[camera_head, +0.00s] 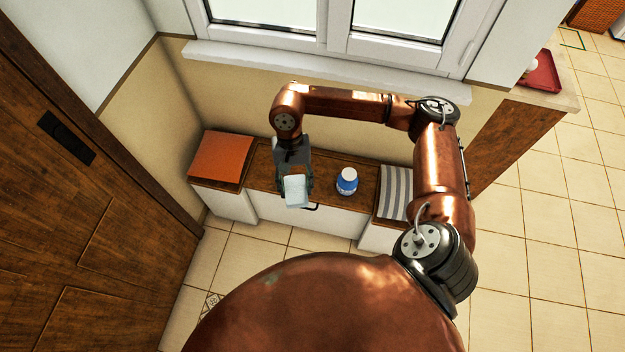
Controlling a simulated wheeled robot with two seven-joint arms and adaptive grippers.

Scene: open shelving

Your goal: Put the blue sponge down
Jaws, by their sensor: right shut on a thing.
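My right gripper (296,178) reaches over the low wooden bench (262,178) under the window. It is shut on a pale blue block, the sponge (296,191), and holds it near the bench's front edge. I cannot tell whether the sponge touches the bench. The gripper body hides part of the bench top behind it. My left gripper is not in view.
A blue bottle with a white cap (347,181) stands on the bench right of the gripper. An orange cushion (221,157) lies at the left end, a striped cushion (396,191) at the right. Bare wood shows between the gripper and bottle.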

